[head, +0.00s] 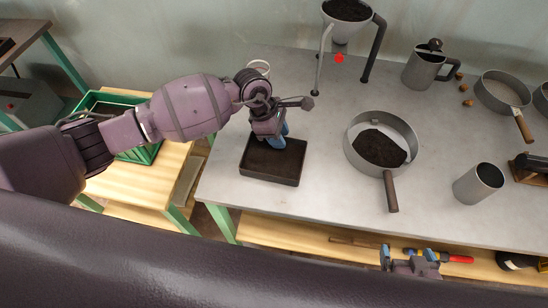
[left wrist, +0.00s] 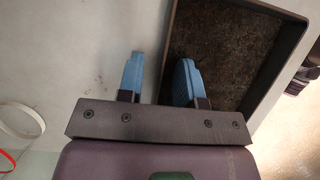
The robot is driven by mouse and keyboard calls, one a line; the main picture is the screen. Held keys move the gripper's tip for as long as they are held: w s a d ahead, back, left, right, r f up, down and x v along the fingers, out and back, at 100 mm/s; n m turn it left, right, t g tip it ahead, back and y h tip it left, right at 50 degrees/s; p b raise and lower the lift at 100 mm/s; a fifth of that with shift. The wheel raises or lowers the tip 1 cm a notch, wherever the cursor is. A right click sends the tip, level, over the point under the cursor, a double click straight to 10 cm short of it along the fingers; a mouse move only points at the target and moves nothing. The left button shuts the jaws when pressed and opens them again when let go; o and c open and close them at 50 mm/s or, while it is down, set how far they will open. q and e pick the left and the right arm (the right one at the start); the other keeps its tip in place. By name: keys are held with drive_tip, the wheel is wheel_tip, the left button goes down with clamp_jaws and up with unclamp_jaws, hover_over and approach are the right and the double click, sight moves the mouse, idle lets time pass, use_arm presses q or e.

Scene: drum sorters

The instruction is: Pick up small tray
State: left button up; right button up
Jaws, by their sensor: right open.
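The small tray (head: 268,178) is a dark rectangular tray with low walls, lying on the grey table near its front left. It holds a thin layer of dark soil. My left gripper (head: 275,140) is over the tray's back edge, pointing down. In the left wrist view the tray wall (left wrist: 166,45) runs between the two blue fingers (left wrist: 158,75), one outside the tray and one over its inside. The fingers are apart, with gaps to the wall; their exact height is hard to tell. My right gripper (head: 410,258) is open and empty, low in front of the table.
A round sieve (head: 411,136) with soil stands right of the tray, its handle toward the front. A metal cup (head: 478,184), a jug (head: 428,68) and a funnel on a stand (head: 346,12) are further off. A green crate (head: 146,153) sits on the wooden bench at left.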

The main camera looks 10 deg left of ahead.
use_arm(q)
drive_tip(key=shift+c, duration=0.3)
drive_tip(key=c, duration=0.5)
clamp_jaws()
